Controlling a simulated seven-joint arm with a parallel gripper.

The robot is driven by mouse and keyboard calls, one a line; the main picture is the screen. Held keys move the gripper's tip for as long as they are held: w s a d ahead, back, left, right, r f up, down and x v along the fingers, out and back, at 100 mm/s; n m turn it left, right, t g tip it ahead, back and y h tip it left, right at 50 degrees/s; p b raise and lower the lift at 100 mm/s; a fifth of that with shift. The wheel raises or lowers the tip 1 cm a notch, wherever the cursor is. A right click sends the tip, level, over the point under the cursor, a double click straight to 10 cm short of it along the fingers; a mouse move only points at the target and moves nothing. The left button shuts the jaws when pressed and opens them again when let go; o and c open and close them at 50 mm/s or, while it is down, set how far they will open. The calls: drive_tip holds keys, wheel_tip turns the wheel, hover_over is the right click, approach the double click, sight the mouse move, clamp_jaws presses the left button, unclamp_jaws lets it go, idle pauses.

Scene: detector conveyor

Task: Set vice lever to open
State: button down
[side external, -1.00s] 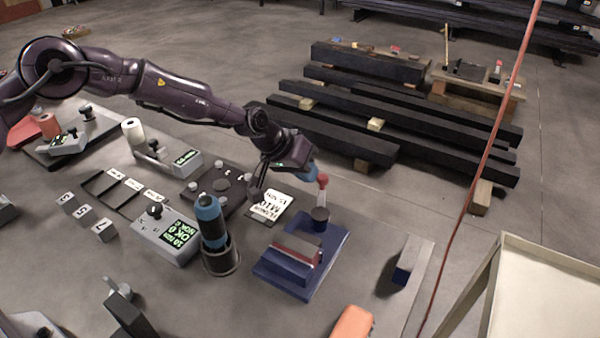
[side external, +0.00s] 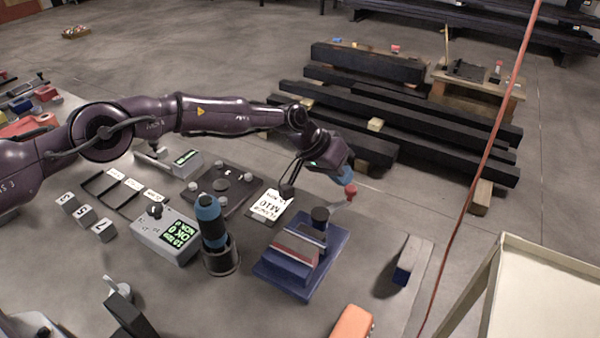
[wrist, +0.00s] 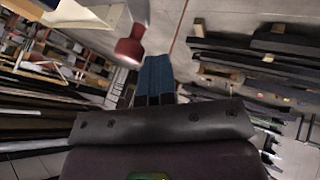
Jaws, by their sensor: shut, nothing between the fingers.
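The blue vice (side external: 318,271) stands on the table in the side external view, with grey and red jaws. Its lever rises from a dark round pivot (side external: 320,214) and tilts to the right, ending in a red knob (side external: 350,191). My gripper (side external: 346,178) is shut and empty, with its blue fingers right against or just above the knob; I cannot tell whether they touch. In the wrist view the red knob (wrist: 130,48) and its pale lever are left of and beyond my shut blue fingers (wrist: 155,72).
A blue and black cylinder (side external: 211,225) stands left of the vice, beside a grey box with a green display (side external: 180,238). A white card (side external: 269,206) lies behind the vice. A small blue block (side external: 403,272) is at the right. An orange object (side external: 352,323) is at the front.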

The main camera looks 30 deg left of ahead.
drive_tip(key=shift+s+d, duration=0.2)
drive_tip(key=shift+d, duration=0.8)
drive_tip(key=w+a+r, duration=0.1)
drive_tip(key=a+r, duration=0.5)
drive_tip(key=r, duration=0.2)
drive_tip(key=shift+w, duration=0.3)
